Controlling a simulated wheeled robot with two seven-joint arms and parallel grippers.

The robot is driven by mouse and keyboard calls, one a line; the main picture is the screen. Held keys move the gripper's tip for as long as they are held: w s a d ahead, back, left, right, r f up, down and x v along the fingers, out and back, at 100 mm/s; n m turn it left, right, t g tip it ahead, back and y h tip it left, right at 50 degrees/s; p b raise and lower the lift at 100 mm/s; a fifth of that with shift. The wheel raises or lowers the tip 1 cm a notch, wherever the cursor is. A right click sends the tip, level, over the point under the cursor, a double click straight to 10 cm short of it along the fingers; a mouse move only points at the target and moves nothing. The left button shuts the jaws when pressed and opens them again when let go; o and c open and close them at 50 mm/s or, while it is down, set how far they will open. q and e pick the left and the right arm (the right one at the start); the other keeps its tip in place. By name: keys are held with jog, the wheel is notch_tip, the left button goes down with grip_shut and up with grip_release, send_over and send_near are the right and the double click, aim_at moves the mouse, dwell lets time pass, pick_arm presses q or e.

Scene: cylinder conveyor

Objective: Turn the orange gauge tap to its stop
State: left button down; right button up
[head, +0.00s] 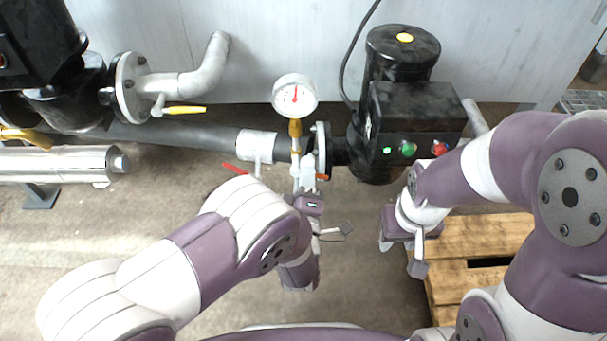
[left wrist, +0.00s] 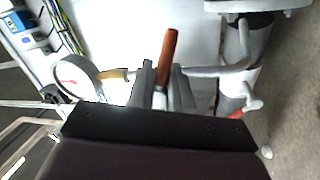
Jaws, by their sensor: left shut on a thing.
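The orange tap handle (left wrist: 168,55) stands up between the fingers of my left gripper (left wrist: 163,85) in the left wrist view. In the head view only a small piece of the handle (head: 322,177) shows beside my left gripper (head: 305,180), which is shut on it. The round white pressure gauge (head: 295,95) with a red needle sits above on a brass fitting (head: 295,128). The gauge also shows in the left wrist view (left wrist: 76,78). The tap's body is mostly hidden by the fingers. My right gripper (head: 402,256) is open and empty, away from the tap.
A red lever (head: 236,169) is on the pipe just left of the gauge. A black pump (head: 400,75) with a green and a red button stands to the right. A yellow lever (head: 184,110) is further left. A wooden pallet (head: 480,235) lies under my right arm.

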pick_arm(q)
jog(key=shift+r+n+y+b, duration=0.15)
jog(key=shift+n+y+b, duration=0.15)
jog(key=shift+n, duration=0.95)
jog(key=shift+r+n+y+b, duration=0.15)
jog(key=shift+n+y, duration=0.25)
jog(key=shift+n, duration=0.85)
jog(key=c, duration=1.2)
grip_release()
